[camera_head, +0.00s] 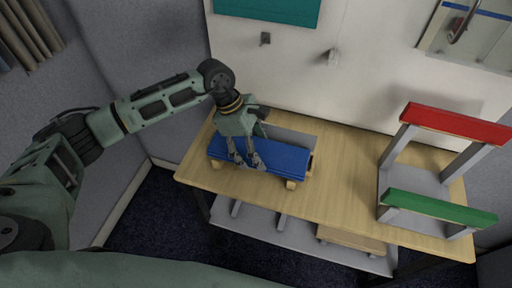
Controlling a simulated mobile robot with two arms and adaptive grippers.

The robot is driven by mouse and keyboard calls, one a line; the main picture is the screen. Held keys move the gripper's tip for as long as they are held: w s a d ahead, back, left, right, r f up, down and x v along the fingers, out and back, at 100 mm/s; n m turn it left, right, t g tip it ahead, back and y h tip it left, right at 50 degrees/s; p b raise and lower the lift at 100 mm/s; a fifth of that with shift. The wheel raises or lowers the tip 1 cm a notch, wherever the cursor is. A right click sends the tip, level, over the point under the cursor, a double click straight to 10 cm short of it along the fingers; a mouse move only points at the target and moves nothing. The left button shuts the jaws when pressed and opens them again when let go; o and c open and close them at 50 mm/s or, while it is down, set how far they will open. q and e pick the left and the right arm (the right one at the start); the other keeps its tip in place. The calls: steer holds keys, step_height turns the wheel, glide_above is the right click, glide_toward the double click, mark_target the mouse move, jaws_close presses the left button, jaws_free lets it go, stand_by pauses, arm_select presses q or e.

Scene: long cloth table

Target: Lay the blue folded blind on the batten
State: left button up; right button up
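The blue folded blind (283,157) is a long flat bundle near the left end of the wooden table. It rests on small wooden blocks (291,184), with a grey panel behind it. My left gripper (248,163) reaches down over the blind's left half, its fingers pointing down and spread apart. Whether the fingertips touch the blind is unclear. To the right, a red bar (457,123) and a green bar (438,208) sit on grey supports. I cannot tell which piece is the batten. My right gripper is out of view.
The wooden table (340,190) is bare between the blind and the coloured bars. A grey lower shelf (290,231) holds a wooden board (350,240). The white wall behind carries small hooks (265,38) and a teal panel (268,10).

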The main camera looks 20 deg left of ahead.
arm_select(q)
steer(key=o, duration=1.4)
steer(key=shift+f, duration=0.15)
